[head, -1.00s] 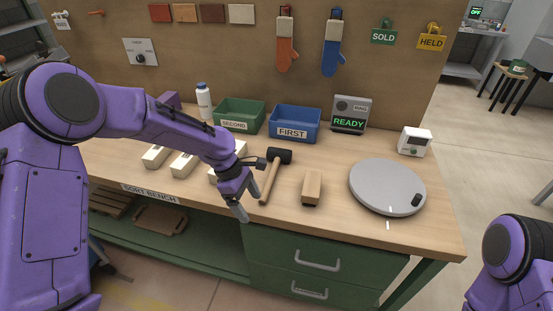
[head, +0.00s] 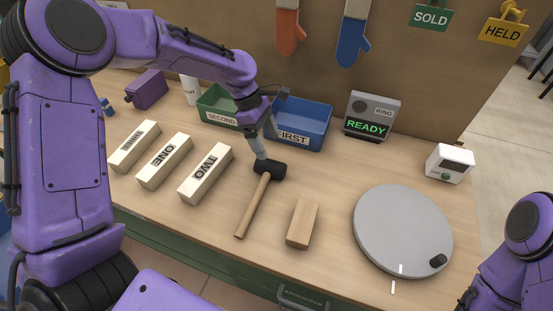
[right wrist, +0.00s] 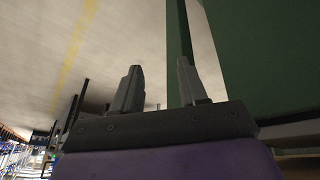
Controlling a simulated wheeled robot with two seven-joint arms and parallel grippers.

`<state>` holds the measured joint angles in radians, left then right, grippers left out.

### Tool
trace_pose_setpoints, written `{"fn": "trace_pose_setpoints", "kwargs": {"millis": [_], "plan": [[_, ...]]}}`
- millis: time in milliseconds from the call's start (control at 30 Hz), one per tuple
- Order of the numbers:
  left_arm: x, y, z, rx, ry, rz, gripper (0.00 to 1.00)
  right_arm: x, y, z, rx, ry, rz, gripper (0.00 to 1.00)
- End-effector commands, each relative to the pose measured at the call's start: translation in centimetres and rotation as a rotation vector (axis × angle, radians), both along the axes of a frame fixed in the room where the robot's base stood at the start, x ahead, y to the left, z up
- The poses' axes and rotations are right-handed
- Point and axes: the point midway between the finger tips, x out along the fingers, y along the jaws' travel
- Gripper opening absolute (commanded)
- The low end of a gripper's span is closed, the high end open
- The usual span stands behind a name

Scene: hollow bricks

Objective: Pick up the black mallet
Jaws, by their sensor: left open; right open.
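The black mallet (head: 271,170) lies on the bench in the head view, with its black head toward the back and its wooden handle pointing toward the front left. My left gripper (head: 265,147) is open and points down at the far side of the mallet head. One fingertip overlaps the head's top edge in the picture; I cannot tell whether it touches. My right gripper (right wrist: 157,82) is open and empty in the right wrist view, with floor and a green surface beyond it.
A plain wooden block (head: 302,224) and a grey disc (head: 402,230) are right. A green bin (head: 216,104) and blue bin (head: 304,122) stand behind.

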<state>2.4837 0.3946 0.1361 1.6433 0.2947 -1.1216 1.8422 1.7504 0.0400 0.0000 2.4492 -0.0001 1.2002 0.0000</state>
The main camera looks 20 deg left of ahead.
Motion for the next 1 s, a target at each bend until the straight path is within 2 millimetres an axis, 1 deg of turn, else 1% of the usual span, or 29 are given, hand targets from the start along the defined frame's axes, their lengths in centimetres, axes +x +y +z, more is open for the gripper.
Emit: {"fn": "trace_pose_setpoints", "kwargs": {"millis": [67, 133, 300, 467, 600, 700, 800, 967, 1000], "plan": [[-0.1, 0.0, 0.0, 0.000, 0.002, 0.001, 0.84, 0.0, 0.0, 0.0, 0.001, 0.001, 0.000, 0.43], [-0.3, -0.3, -0.9, 0.000, 0.006, 0.001, 0.84, 0.0, 0.0, 0.1, 0.000, 0.001, 0.000, 0.43], [-0.6, -1.4, -3.7, -0.001, 0.006, 0.006, 0.84, -0.1, 0.0, 0.3, 0.000, 0.002, 0.000, 0.43], [-0.5, -2.0, -5.5, -0.002, 0.007, 0.006, 0.84, -0.1, 0.0, 0.7, 0.000, 0.002, 0.000, 0.43], [-0.5, -2.8, -8.0, -0.002, 0.007, 0.005, 0.84, 0.0, 0.0, 1.5, 0.000, 0.001, 0.000, 0.43], [-0.6, -3.3, -9.3, 0.000, 0.005, 0.003, 0.84, 0.0, 0.0, 1.6, 0.001, 0.001, 0.000, 0.43], [-0.6, -3.5, -9.8, 0.001, 0.002, 0.002, 0.84, 0.0, 0.0, 1.5, 0.000, 0.001, 0.000, 0.43], [-0.5, -3.5, -9.8, 0.001, 0.001, 0.002, 0.84, 0.0, 0.0, 1.5, 0.000, 0.001, 0.000, 0.43], [-0.5, -3.5, -9.8, 0.001, 0.001, 0.002, 0.71, 0.0, 0.0, 1.5, 0.000, 0.001, 0.000, 0.43]]}}
